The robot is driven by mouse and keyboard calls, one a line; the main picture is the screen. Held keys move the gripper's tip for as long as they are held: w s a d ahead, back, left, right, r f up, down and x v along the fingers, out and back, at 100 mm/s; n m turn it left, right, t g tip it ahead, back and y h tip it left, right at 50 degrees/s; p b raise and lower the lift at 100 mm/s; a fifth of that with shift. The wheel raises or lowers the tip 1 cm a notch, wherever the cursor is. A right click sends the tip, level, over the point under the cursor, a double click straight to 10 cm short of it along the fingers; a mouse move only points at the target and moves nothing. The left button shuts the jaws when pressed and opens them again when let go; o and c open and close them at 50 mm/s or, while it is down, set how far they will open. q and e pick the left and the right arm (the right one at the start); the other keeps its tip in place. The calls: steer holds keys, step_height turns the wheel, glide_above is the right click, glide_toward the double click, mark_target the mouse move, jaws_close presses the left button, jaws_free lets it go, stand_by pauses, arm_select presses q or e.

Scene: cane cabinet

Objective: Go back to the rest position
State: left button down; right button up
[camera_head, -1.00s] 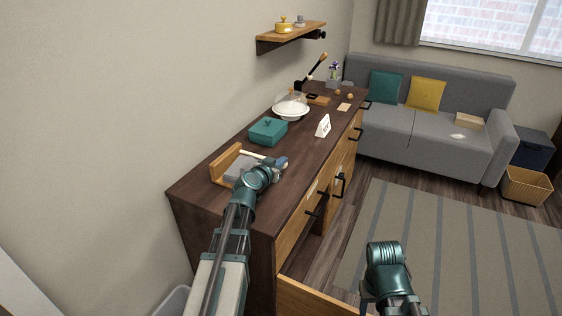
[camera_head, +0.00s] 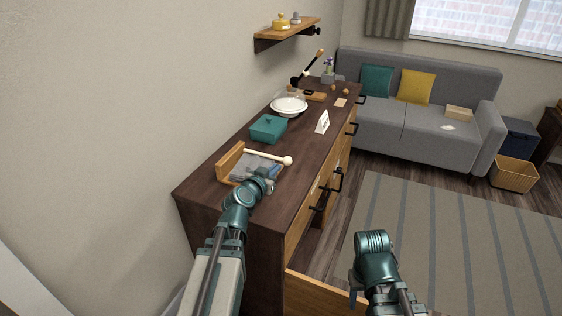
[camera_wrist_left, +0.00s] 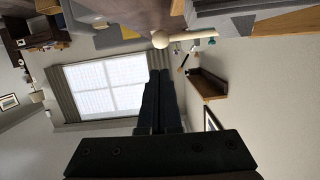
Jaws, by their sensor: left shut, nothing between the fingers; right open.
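My left gripper (camera_head: 272,173) is over the near end of the dark wooden cabinet top (camera_head: 300,150), just in front of a grey block in a wooden holder (camera_head: 232,158). In the left wrist view its two dark fingers (camera_wrist_left: 158,100) are together with nothing between them. A pale mallet (camera_head: 265,157) lies across the block, and its round head also shows in the left wrist view (camera_wrist_left: 160,40). My right gripper (camera_head: 358,275) is off the cabinet's front, low and to the right, and empty. Its fingertips are mostly hidden.
A drawer (camera_head: 320,295) stands open low at the cabinet's near end, close to my right arm. The striped rug (camera_head: 455,235) is clear.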

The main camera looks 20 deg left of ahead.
arm_select(q)
steer(key=s+d+f+m+g+h+p, duration=0.2)
steer(key=s+d+f+g, duration=0.1)
steer(key=d, duration=0.6)
steer(key=s+d+f+m+g+h+p, duration=0.1)
steer(key=s+d+f+g+h+p, duration=0.2)
steer(key=d, duration=0.5)
steer(key=s+d+f+g+y+p, duration=0.1)
steer(key=s+d+g+y+p, duration=0.1)
steer(key=s, duration=0.7)
steer(key=s+d+g+y+p, duration=0.1)
steer(key=s+g+y, duration=0.4)
steer(key=s+g, duration=0.2)
steer(key=shift+s+d+f+n+g+p, duration=0.3)
steer(key=shift+s+d+f+p, duration=0.1)
steer(key=shift+s, duration=0.85)
